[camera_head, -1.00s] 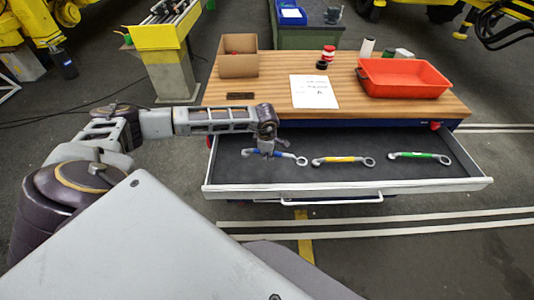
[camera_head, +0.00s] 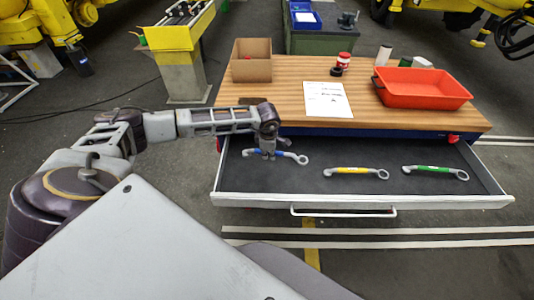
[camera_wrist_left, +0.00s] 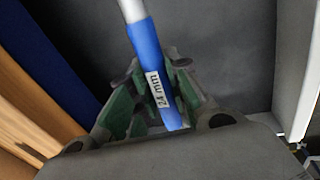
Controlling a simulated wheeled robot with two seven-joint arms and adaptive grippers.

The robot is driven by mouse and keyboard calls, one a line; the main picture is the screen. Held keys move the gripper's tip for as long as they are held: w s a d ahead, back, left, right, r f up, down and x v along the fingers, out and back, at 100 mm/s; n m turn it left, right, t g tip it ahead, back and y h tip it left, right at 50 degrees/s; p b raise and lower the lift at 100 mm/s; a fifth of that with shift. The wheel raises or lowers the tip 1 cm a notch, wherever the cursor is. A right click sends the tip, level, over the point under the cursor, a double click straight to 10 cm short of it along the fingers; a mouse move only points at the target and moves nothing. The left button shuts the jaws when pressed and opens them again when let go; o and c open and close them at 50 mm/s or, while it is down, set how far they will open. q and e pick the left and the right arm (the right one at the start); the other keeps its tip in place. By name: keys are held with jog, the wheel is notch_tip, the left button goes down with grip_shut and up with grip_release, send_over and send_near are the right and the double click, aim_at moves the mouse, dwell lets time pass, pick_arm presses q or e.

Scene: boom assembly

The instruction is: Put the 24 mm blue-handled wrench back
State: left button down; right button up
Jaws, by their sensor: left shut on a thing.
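The blue-handled wrench (camera_head: 284,154) is in the grip of my left gripper (camera_head: 267,154), over the left part of the open drawer (camera_head: 300,186). Its ring end points right. In the left wrist view the blue handle (camera_wrist_left: 147,52) lies between the green-padded fingers (camera_wrist_left: 152,102), with a white "24 mm" label showing. I cannot tell whether the wrench touches the drawer floor. A yellow-handled wrench (camera_head: 352,170) and a green-handled wrench (camera_head: 432,168) lie to its right in the drawer. My right gripper is not in view.
The wooden bench top (camera_head: 300,96) above the drawer holds a cardboard box (camera_head: 252,66), a paper sheet (camera_head: 327,100), a red tray (camera_head: 424,90) and small containers. The drawer's front wall (camera_head: 350,201) is a raised edge. Dark drawer floor is free between the wrenches.

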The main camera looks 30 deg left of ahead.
pick_arm(q)
jog(key=shift+w+a, duration=0.1)
jog(key=shift+f, duration=0.15)
dwell(0.3)
jog(key=shift+f, duration=0.35)
jog(key=shift+f+b, duration=0.45)
jog(key=shift+f, duration=0.05)
jog(key=b, duration=0.3)
send_over(269, 169)
jog(key=shift+s+d+f, duration=0.1)
jog(key=shift+s+f, duration=0.05)
jog(key=shift+f, duration=0.65)
jog(key=shift+s+d+f, duration=0.1)
jog(key=shift+f, duration=0.7)
jog(key=shift+s+d+f, duration=0.1)
jog(key=shift+s+f, duration=0.05)
jog(key=shift+f, duration=1.2)
jog(key=shift+f+b, duration=0.55)
jog(key=shift+f, duration=0.05)
jog(key=c, duration=1.3)
grip_release()
